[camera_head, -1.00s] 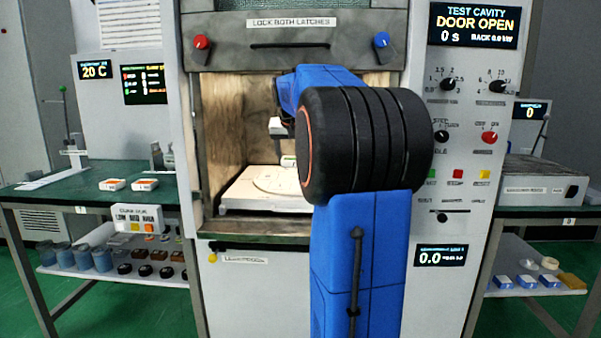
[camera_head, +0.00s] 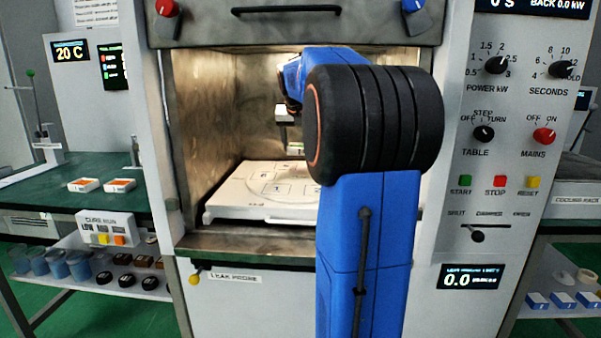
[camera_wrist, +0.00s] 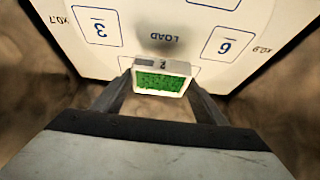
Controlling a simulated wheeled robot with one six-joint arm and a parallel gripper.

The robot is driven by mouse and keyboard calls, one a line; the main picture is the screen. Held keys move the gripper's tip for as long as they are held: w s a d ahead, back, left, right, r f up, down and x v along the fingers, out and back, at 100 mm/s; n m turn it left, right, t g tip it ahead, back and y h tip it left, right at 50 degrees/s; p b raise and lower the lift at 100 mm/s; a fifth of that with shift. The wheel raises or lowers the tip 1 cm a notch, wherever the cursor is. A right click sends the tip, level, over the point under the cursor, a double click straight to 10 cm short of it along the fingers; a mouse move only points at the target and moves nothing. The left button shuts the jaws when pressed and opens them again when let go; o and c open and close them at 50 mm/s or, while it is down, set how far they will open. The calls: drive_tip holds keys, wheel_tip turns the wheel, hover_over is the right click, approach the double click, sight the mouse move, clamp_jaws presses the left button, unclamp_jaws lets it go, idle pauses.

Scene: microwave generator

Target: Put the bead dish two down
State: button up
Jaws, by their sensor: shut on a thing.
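The bead dish (camera_wrist: 161,82) is a small white square dish with green beads, marked with a 2 that appears upside down in the wrist view. My gripper (camera_wrist: 160,92) is shut on it, one finger at each side. The dish hangs over the near edge of a white plate (camera_wrist: 188,16) printed with numbered squares. A dark shadow falls on the plate beyond it. In the head view the plate (camera_head: 232,205) lies inside the open cavity, and the dish (camera_head: 295,149) shows small below my gripper (camera_head: 289,138). My arm hides the cavity's right part.
The cavity has a left wall (camera_head: 208,125) and a raised door edge (camera_head: 290,30) above. A control panel (camera_head: 520,150) stands at the right. Side benches hold orange-topped blocks (camera_head: 102,185) and, below, several jars (camera_head: 60,264).

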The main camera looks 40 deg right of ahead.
drive_tip(key=shift+f, duration=4.25)
drive_tip(key=shift+f, duration=0.1)
drive_tip(key=o, duration=1.1)
drive_tip(key=v, duration=1.2)
